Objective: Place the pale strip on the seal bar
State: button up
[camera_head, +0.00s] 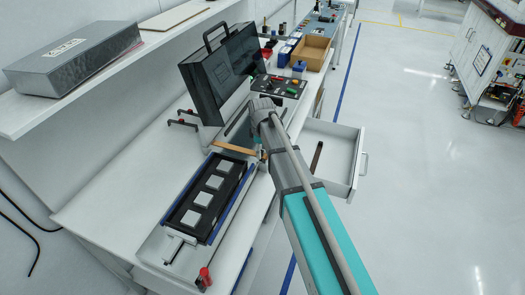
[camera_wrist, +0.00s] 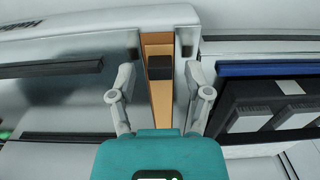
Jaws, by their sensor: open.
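A tan strip (camera_head: 236,148) lies crosswise between the open dark-lidded machine (camera_head: 222,72) and the black tray (camera_head: 182,215). In the wrist view the tan strip (camera_wrist: 161,105) runs up the middle, with a black block (camera_wrist: 159,68) across it. I cannot tell whether this is the pale strip or the seal bar. My gripper (camera_wrist: 166,74) is open, with one finger on each side of the strip and block, apart from both. In the head view my gripper (camera_head: 259,152) is small and partly hidden by my arm, near the strip's right end.
The black tray holds several pale square pieces. An open drawer (camera_head: 335,165) with a dark brown bar (camera_head: 317,156) juts out at the right. A grey case (camera_head: 75,58) and a pale board (camera_head: 173,16) lie on the shelf. A cardboard box (camera_head: 308,52) stands farther back.

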jog(key=shift+r, duration=0.2)
notch_tip(320, 180, up, 12)
jog(key=p, duration=1.2)
jog(key=shift+f, duration=0.1)
dwell(0.5)
jog(key=s+d+m, duration=1.3)
jog(key=s+d, duration=0.2)
jog(key=s, duration=0.4)
jog(key=shift+s+d+m, duration=0.2)
jog(key=shift+s+m, duration=0.1)
